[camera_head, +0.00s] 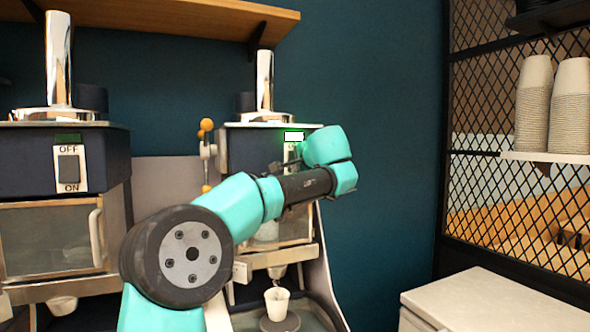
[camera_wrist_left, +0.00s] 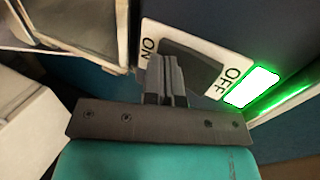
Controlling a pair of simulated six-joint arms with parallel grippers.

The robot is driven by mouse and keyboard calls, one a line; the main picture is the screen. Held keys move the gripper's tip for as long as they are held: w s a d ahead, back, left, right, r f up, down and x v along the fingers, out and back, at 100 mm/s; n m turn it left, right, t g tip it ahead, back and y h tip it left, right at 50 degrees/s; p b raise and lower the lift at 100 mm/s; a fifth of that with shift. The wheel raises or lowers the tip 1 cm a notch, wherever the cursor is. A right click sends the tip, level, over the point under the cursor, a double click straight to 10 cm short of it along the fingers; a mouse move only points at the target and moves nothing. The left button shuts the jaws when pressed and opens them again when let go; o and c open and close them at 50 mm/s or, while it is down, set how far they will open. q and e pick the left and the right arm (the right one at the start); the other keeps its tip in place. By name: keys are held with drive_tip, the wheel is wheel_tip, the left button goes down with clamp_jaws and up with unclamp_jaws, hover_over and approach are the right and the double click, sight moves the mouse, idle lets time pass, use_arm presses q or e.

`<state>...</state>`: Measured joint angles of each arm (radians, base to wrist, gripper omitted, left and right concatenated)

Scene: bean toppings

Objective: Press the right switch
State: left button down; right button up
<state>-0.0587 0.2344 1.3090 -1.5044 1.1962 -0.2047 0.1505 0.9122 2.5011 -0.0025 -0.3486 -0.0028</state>
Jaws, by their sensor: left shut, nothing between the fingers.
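The right machine (camera_head: 240,148) carries the right switch, whose white plate (camera_head: 289,153) is mostly hidden behind my left arm in the head view. In the left wrist view the dark right switch rocker (camera_wrist_left: 198,62) sits on a white plate marked ON and OFF. A light (camera_head: 294,136) above this switch glows bright white-green; it also shows in the left wrist view (camera_wrist_left: 251,87). My left gripper (camera_wrist_left: 166,62) is shut and empty, its tips over the ON end of the rocker; I cannot tell whether they touch it. The right gripper is not in view.
The left machine has its own switch (camera_head: 69,168) with a dark green light (camera_head: 68,138). A white cup (camera_head: 277,303) stands under the right machine's spout. A white counter (camera_head: 475,297) is at the lower right.

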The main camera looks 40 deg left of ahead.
use_arm(q)
drive_tip(key=shift+r, duration=0.1)
drive_tip(key=shift+r, duration=0.7)
drive_tip(key=shift+d, duration=0.15)
drive_tip(key=v, duration=1.3)
drive_tip(key=shift+s+d, duration=0.2)
drive_tip(key=shift+d, duration=0.2)
drive_tip(key=shift+f, duration=0.15)
drive_tip(key=shift+s+d+f+h, duration=0.15)
drive_tip(key=shift+f+h, duration=0.15)
drive_tip(key=shift+f, duration=0.25)
